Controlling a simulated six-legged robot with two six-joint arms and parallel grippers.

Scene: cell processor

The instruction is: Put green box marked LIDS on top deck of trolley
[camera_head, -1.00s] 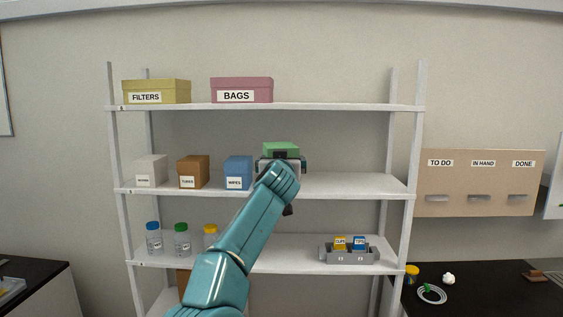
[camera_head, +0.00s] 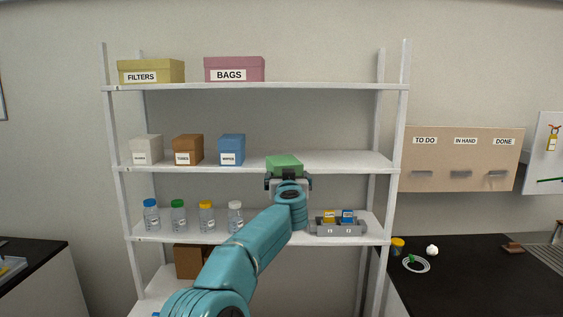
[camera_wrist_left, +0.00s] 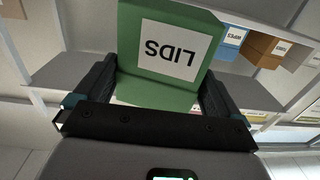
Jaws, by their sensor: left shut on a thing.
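The green box marked LIDS (camera_head: 285,163) is in my left gripper (camera_head: 287,180), in front of the rack's middle shelf in the head view. In the left wrist view the green box (camera_wrist_left: 137,60) sits between the two dark fingers, which are shut on its sides. Its LIDS label appears upside down there. Whether the box is clear of the shelf is hard to tell from the head view. The trolley is not in view. My right gripper is not in view.
The white rack (camera_head: 330,160) holds a FILTERS box (camera_head: 150,66), a BAGS box (camera_head: 234,63), brown (camera_head: 187,144) and blue (camera_head: 232,144) boxes, several bottles (camera_head: 178,220) and a grey holder (camera_head: 337,230). Dark benches stand left (camera_head: 30,262) and right (camera_head: 470,275). A board (camera_head: 460,180) hangs right.

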